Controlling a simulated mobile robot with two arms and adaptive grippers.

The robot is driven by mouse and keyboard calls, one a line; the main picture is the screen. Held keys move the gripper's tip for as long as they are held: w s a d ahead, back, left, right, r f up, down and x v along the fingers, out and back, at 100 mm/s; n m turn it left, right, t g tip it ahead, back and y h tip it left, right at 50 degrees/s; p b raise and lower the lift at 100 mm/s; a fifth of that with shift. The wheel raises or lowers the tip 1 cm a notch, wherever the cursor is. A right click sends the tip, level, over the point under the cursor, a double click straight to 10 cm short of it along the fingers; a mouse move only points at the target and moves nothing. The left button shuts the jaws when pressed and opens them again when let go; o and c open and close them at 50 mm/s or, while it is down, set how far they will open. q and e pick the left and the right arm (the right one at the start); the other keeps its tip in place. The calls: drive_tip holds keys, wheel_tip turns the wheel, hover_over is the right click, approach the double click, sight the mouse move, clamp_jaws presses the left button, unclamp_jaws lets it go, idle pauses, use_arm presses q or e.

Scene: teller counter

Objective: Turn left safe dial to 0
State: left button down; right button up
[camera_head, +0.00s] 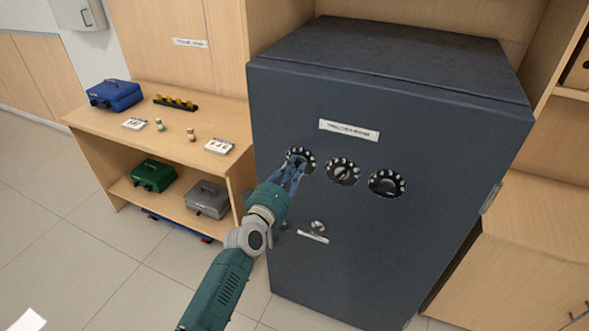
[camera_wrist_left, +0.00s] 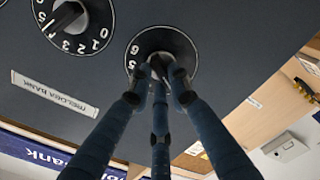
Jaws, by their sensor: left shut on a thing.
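The dark blue-grey safe (camera_head: 380,115) stands upright with a row of three black dials with white marks on its front. My left gripper (camera_head: 297,166) reaches in from below and is shut on the knob of the left dial (camera_head: 304,152). In the left wrist view my gripper's fingers (camera_wrist_left: 160,72) close around the knob of this dial (camera_wrist_left: 180,42). A 6 and a 5 show on its rim. The fingers hide most of the knob and where it points. My right gripper is in neither view.
The middle dial (camera_head: 343,172) and right dial (camera_head: 387,184) are close by on the right. A handle (camera_head: 313,236) sits below them. A wooden shelf unit (camera_head: 105,148) with a blue cash box (camera_head: 115,95) and other items stands left of the safe.

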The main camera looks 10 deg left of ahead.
use_arm(q)
drive_tip(key=n, duration=0.5)
drive_tip(key=shift+a+f, duration=0.1)
drive_tip(key=shift+f, duration=0.1)
drive_tip(key=shift+n, duration=0.3)
drive_tip(key=c, duration=1.6)
unclamp_jaws()
drive_tip(key=v, duration=1.2)
